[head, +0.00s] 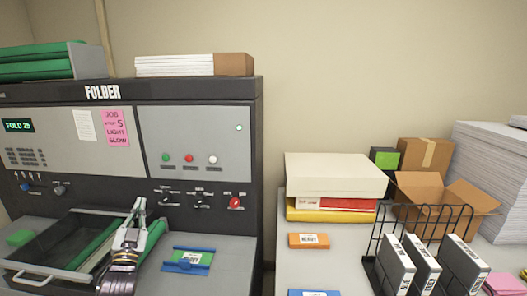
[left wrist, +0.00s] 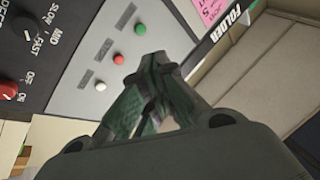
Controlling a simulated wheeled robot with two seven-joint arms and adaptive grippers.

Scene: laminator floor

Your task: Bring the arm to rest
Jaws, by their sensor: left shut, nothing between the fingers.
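My left gripper (head: 137,207) is in front of the folder machine (head: 195,140), above the right side of its tray. Its fingers point up toward the panel and are shut with nothing between them. In the left wrist view the shut fingertips (left wrist: 158,62) show before the grey panel (left wrist: 85,55) with green, red and white buttons. I cannot tell from these views whether the fingertips touch anything. My right gripper is not in view.
A blue and green block (head: 188,259) lies right of my left gripper. The tray's handle (head: 35,281) sticks out at the front left. On the right table stand stacked boxes (head: 335,172), an open carton (head: 435,200) and a wire rack (head: 372,255) with several binders.

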